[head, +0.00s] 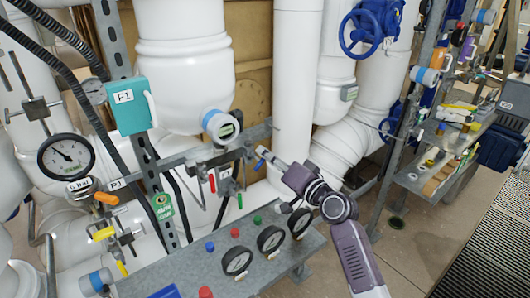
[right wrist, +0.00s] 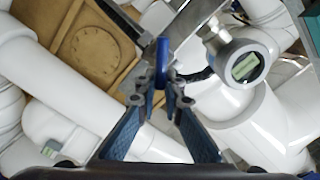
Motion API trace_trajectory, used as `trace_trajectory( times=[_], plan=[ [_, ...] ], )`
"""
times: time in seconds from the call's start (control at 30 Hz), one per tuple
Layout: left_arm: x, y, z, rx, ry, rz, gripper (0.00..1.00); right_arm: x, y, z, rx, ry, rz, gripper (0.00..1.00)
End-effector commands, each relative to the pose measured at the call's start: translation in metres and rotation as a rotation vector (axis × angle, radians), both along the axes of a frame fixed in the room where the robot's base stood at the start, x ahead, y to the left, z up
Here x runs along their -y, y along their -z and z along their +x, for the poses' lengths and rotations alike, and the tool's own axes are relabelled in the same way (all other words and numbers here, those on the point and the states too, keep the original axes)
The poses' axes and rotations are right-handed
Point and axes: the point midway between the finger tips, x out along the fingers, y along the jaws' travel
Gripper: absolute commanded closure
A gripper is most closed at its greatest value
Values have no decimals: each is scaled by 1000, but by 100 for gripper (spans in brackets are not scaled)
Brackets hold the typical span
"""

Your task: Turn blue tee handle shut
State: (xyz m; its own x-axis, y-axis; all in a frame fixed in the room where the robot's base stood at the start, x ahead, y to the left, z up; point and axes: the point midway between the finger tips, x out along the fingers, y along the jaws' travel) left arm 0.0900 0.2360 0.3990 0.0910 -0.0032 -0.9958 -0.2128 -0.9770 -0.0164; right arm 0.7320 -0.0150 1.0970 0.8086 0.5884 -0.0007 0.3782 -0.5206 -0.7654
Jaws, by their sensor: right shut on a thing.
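The blue tee handle (head: 260,164) is in the middle of the head view, on the pipework under the digital gauge. My right gripper (head: 264,154) reaches in from the right and is shut on the handle. In the right wrist view the blue handle (right wrist: 162,56) stands up between the two fingertips (right wrist: 161,97), and its lower part is hidden by them. My left gripper is in neither view.
A red handle (head: 212,183) and the digital gauge (head: 221,126) are close by on the left. A thick white pipe (head: 297,85) rises behind. A shelf (head: 445,165) stands at right.

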Motion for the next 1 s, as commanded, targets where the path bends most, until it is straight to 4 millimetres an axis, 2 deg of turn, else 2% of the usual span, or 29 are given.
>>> trace_trajectory(
  times=[0.6, 1.0],
  plan=[
    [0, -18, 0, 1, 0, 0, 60, 5, 12, 4, -317, 3, 436, 100],
    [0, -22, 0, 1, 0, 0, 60, 6, 16, 4, -410, 3, 564, 100]
  ],
)
